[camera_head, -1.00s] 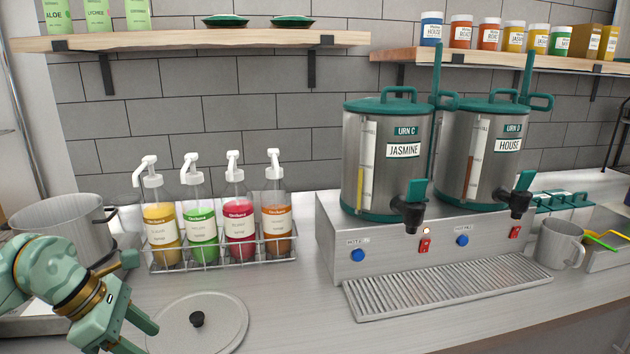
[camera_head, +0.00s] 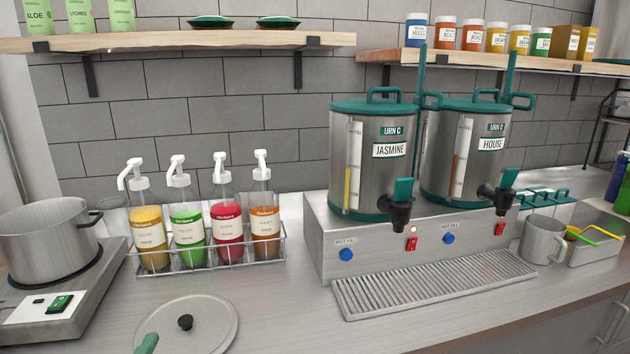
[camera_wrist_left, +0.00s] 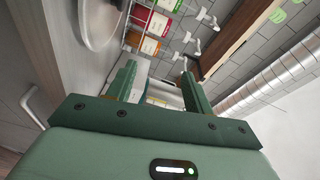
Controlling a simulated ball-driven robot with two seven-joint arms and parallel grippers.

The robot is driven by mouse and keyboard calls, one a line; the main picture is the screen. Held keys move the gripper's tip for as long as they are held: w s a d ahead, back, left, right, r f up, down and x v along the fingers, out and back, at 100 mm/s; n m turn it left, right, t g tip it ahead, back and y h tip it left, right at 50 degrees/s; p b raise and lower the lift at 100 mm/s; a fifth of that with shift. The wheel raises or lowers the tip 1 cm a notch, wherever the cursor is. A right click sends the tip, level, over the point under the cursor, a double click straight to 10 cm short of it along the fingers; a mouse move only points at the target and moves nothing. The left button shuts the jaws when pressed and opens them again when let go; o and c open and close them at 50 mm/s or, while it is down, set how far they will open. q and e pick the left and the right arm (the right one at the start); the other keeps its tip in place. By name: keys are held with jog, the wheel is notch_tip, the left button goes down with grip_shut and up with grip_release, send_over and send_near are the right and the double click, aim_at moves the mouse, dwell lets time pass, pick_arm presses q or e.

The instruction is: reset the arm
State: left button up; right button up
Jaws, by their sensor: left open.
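My left gripper (camera_wrist_left: 158,85) is open in the left wrist view, its two green fingers apart with nothing clearly held between them. In the head view only a small green tip of it (camera_head: 148,343) shows at the bottom edge, in front of the round grey lid (camera_head: 190,337). The rest of the left arm is out of the head view. The lid lies flat on the counter with its black knob up, and also shows at the top left of the left wrist view (camera_wrist_left: 97,22). My right gripper is in neither view.
A steel pot (camera_head: 48,243) sits on a hot plate (camera_head: 30,310) at the left. A wire rack (camera_head: 215,262) holds several pump bottles. Two urns (camera_head: 375,160) stand on a steel base behind a drip tray (camera_head: 437,285). The front counter right of the lid is clear.

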pick_arm(q)
jog(key=s+a+f+n+g+y, duration=0.2)
jog(key=s+a+f+n+g, duration=0.15)
jog(key=s+f+g, duration=0.4)
jog(key=s+a+f+n+g+y, duration=0.15)
jog(key=s+f+n+g, duration=0.3)
jog(key=s+f, duration=0.5)
jog(key=s+d+f+g+h, duration=0.1)
jog(key=s+d+f+h, duration=0.15)
jog(key=f, duration=1.05)
jog(key=s+d+f+g+h, duration=0.15)
jog(key=s+f, duration=0.25)
jog(key=f, duration=0.9)
jog(key=s+f+n+g, duration=0.1)
jog(key=s+f, duration=0.5)
jog(key=s, duration=0.3)
jog(key=s+f+n+g, duration=0.1)
jog(key=s+f+n, duration=0.1)
jog(key=s+f, duration=0.5)
jog(key=shift+s+n+g+h, duration=0.3)
jog(key=shift+s+g+h, duration=0.05)
jog(key=shift+s, duration=0.8)
jog(key=c, duration=0.3)
jog(key=shift+s, duration=0.15)
jog(key=shift+c, duration=0.2)
